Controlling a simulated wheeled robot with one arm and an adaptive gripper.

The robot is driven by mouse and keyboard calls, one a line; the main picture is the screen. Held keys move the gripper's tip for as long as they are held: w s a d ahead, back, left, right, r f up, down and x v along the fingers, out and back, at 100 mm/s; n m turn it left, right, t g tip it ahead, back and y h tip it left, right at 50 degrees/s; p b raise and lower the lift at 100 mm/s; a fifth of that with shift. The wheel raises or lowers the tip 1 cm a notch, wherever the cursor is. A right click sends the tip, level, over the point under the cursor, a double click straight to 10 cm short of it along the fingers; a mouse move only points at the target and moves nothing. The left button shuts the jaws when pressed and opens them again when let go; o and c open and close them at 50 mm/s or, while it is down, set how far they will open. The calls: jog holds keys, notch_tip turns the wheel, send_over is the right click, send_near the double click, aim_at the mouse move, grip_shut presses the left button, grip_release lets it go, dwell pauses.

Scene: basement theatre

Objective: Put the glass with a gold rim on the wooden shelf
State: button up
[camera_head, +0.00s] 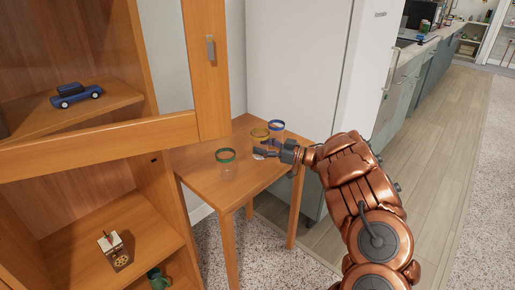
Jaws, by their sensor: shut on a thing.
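The glass with a gold rim (260,134) stands upright on or just above a small wooden table. My gripper (264,152) reaches in from the right and is shut on this glass near its lower part. The fingers hide some of the glass, and I cannot tell whether its base touches the tabletop. A lower shelf (75,262) of the cabinet also shows.
A blue-rimmed glass (277,127) stands close behind the held glass. The cabinet door (207,75) stands between table and upper shelf. A blue toy car (76,95) occupies that shelf.

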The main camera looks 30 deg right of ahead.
jog(key=shift+w+a+f, duration=0.2)
jog(key=shift+w+f, duration=0.25)
jog(key=shift+w, duration=0.2)
jog(key=shift+w+a+f, duration=0.15)
jog(key=shift+w+f, duration=0.25)
jog(key=shift+w, duration=0.25)
jog(key=shift+f, duration=0.15)
jog(key=o, duration=0.8)
jog(key=shift+f, duration=0.1)
jog(key=o, duration=0.5)
